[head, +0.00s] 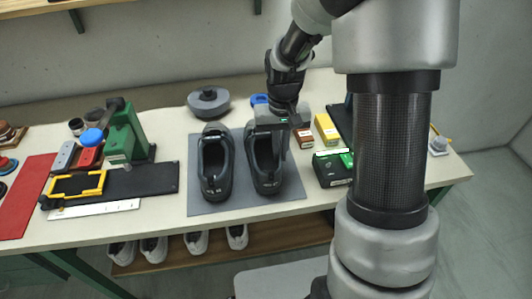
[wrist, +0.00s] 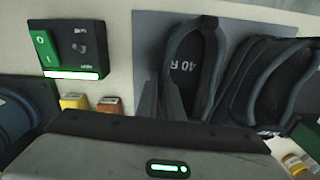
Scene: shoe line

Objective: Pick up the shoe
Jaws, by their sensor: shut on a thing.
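Two dark grey shoes stand side by side on a grey mat (head: 290,202). The shoe still appears to rest on the mat; I cannot tell any small gap. The other shoe (head: 215,162) stands to its left, and it also shows in the wrist view (wrist: 255,78). The gripper body hides part of the grip.
A black box with a green switch (head: 332,168) and small brown (head: 304,138) and yellow (head: 327,128) boxes stand right of the mat. A green press (head: 124,135) stands at the left. White shoes (head: 196,242) sit on a lower shelf.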

